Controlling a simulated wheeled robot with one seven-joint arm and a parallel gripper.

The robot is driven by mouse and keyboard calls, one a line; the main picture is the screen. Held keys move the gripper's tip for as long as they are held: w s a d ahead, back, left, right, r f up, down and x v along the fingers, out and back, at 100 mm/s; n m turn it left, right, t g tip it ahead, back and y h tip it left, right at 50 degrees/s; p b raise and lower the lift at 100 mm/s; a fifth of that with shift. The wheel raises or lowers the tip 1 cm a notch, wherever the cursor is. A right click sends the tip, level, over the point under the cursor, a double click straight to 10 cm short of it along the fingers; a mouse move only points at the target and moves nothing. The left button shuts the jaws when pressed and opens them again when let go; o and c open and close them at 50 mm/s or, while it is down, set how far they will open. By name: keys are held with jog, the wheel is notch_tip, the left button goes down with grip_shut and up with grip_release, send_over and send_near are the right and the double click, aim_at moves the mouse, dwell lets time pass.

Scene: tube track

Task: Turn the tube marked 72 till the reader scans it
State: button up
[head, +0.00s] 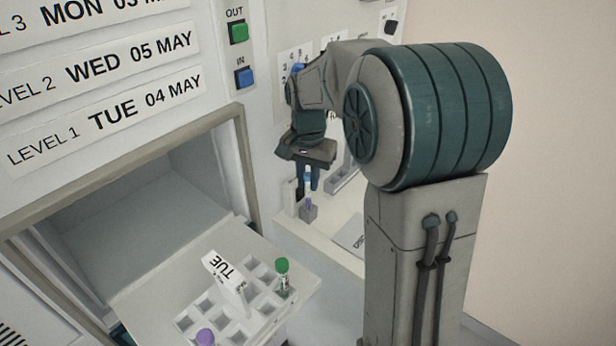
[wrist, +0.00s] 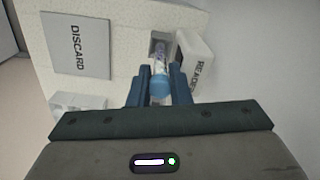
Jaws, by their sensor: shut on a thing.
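My gripper (head: 310,182) is shut on a tube (wrist: 160,68) with a blue cap, on the bench at the right of the cabinet. In the wrist view the blue fingers (wrist: 160,92) sit on either side of the cap. The tube's far end is at a small grey socket (wrist: 158,40); whether it is fully seated I cannot tell. The white reader (wrist: 196,66), lettered READER, stands just right of the tube. No number on the tube is legible, and its label is mostly hidden.
A DISCARD plate (wrist: 77,46) lies left of the tube. In the head view, a TUE rack (head: 245,310) on the pulled-out drawer holds a green-capped tube (head: 282,270) and a purple-capped tube (head: 205,337). A green OUT button (head: 238,32) and blue IN button (head: 244,78) are on the cabinet.

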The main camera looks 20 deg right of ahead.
jog(key=shift+f, duration=0.45)
jog(key=o, duration=0.9)
jog(key=shift+s+d, duration=0.1)
jog(key=shift+a+r, duration=0.1)
jog(key=shift+a, duration=0.1)
jog(key=shift+r, duration=0.1)
